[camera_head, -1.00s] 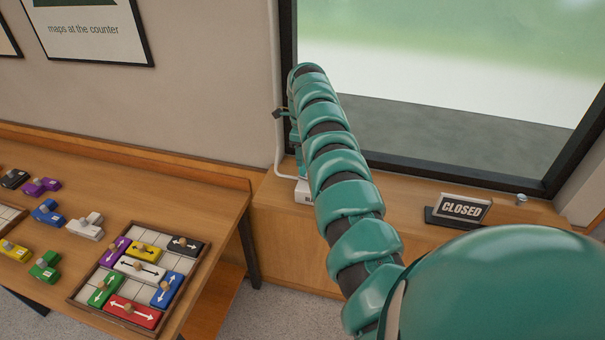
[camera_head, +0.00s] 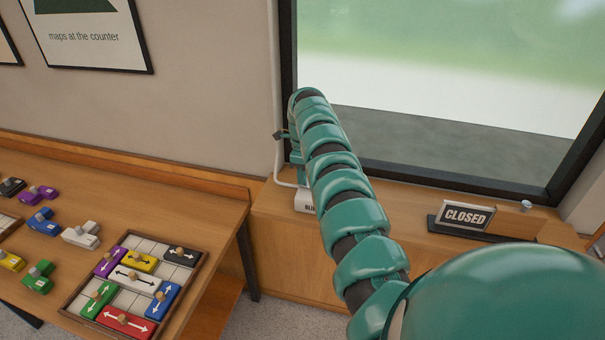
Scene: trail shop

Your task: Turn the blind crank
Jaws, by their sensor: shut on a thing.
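The blind crank's white box (camera_head: 304,200), with a partly covered label, sits on the wooden ledge below the window. A bent white rod (camera_head: 281,172) runs from the box up the left side of my arm. A small dark piece (camera_head: 279,135) shows at the left of my arm's end; I cannot tell whether it is the crank's handle tip or part of my gripper. My gripper (camera_head: 294,152) is mostly hidden behind my teal arm, beside the rod. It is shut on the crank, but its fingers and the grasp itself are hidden.
A CLOSED sign (camera_head: 466,216) stands on the ledge at right, near a small metal knob (camera_head: 526,204). The window (camera_head: 450,80) rises behind. A table (camera_head: 200,205) at left holds a sliding-block tray (camera_head: 72,309) and loose coloured blocks. My arm crosses the middle.

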